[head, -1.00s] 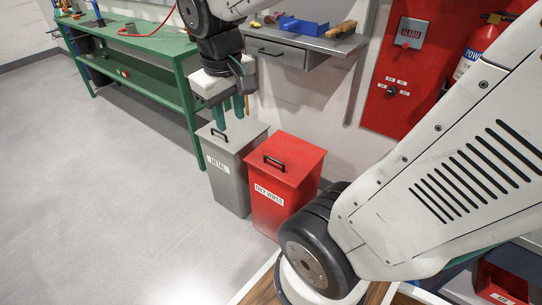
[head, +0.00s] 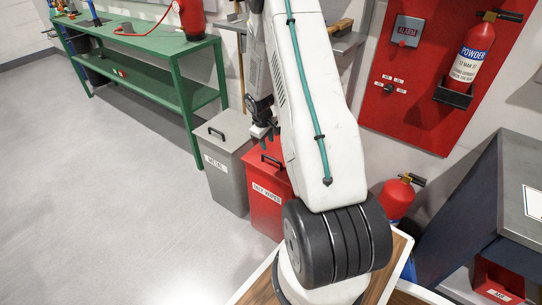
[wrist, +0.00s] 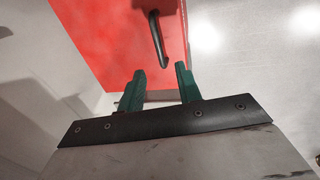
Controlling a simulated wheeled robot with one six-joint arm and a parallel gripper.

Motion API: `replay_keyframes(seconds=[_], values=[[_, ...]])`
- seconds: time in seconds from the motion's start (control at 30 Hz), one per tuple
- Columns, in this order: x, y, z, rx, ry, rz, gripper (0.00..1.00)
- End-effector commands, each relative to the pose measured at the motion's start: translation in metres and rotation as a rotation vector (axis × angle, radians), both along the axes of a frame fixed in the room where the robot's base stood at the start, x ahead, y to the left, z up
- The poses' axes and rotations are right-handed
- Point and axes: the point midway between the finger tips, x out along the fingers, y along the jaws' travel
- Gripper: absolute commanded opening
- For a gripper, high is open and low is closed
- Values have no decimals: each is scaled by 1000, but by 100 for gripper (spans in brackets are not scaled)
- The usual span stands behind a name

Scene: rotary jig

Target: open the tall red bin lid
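The tall red bin (head: 265,205) with a white label stands on the floor beside the grey bin. Its lid is shut and partly hidden behind my arm in the head view. The lid's black handle (head: 272,160) shows there, and the red lid (wrist: 100,35) and handle (wrist: 158,40) show in the wrist view. My gripper (wrist: 160,78) has two green fingers, parted with a gap between them and nothing held. The handle is ahead of the fingertips, apart from them and slightly left of the right finger. In the head view my gripper (head: 264,135) is just above the red lid.
A grey bin (head: 222,160) marked METAL stands left of the red bin. A green workbench (head: 140,45) is at the back left, a red alarm panel (head: 425,75) on the wall at right. A fire extinguisher (head: 397,197) stands right of my arm. The floor at left is clear.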

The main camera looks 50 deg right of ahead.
Motion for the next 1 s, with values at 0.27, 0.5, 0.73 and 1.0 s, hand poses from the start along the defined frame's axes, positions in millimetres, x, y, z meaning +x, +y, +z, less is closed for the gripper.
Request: replay_keyframes(seconds=[0.27, 0.5, 0.73, 1.0], values=[[-3, -11, -37, 6, 3, 8, 34], [-3, -18, -74, 6, 3, 7, 34], [-2, -22, -92, 4, 2, 7, 34], [-2, -22, -94, 4, 1, 6, 34]])
